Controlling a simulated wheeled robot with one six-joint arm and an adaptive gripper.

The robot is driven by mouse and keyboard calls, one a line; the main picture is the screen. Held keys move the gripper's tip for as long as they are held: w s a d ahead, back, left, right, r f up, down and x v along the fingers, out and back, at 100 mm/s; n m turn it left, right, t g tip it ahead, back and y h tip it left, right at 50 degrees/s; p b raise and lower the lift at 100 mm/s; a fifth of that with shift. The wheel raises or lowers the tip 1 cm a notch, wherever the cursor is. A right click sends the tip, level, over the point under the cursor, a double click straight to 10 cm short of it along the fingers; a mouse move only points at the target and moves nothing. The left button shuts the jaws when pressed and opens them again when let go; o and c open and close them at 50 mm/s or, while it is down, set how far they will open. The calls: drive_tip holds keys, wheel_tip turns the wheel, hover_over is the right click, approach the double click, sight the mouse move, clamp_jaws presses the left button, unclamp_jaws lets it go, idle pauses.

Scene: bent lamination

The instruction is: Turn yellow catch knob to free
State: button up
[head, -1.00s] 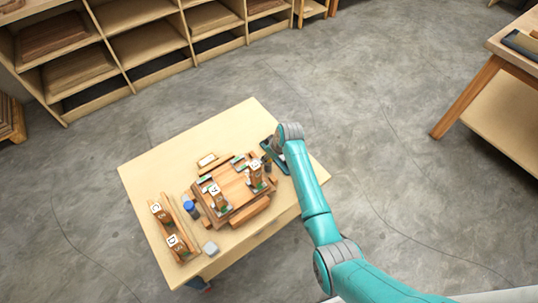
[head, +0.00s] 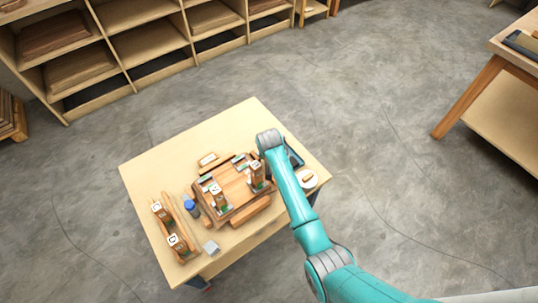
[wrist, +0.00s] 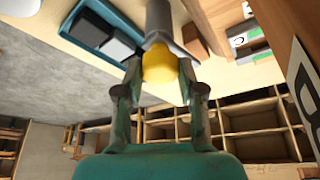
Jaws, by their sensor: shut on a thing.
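The yellow catch knob (wrist: 160,66) sits between the two fingers of my gripper (wrist: 160,74) in the wrist view. The fingers close on it from both sides. A grey metal post (wrist: 159,20) runs from the knob to the top of that view. In the head view my arm's end covers the knob and the fingers, at the right side of the wooden fixture (head: 231,186). The knob's turn position cannot be told.
A lettered block (head: 256,175) stands on the fixture close to my wrist; it also looms at the right of the wrist view (wrist: 302,90). A teal tray (wrist: 73,24) lies nearby. A round white dish (head: 313,183) sits near the table's right edge.

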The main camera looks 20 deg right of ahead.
drive_tip(key=shift+m, duration=0.4)
drive_tip(key=o, duration=1.1)
drive_tip(key=shift+r, duration=0.1)
drive_tip(key=v, duration=1.1)
drive_tip(key=shift+s+a+r, duration=0.15)
drive_tip(key=shift+r, duration=0.2)
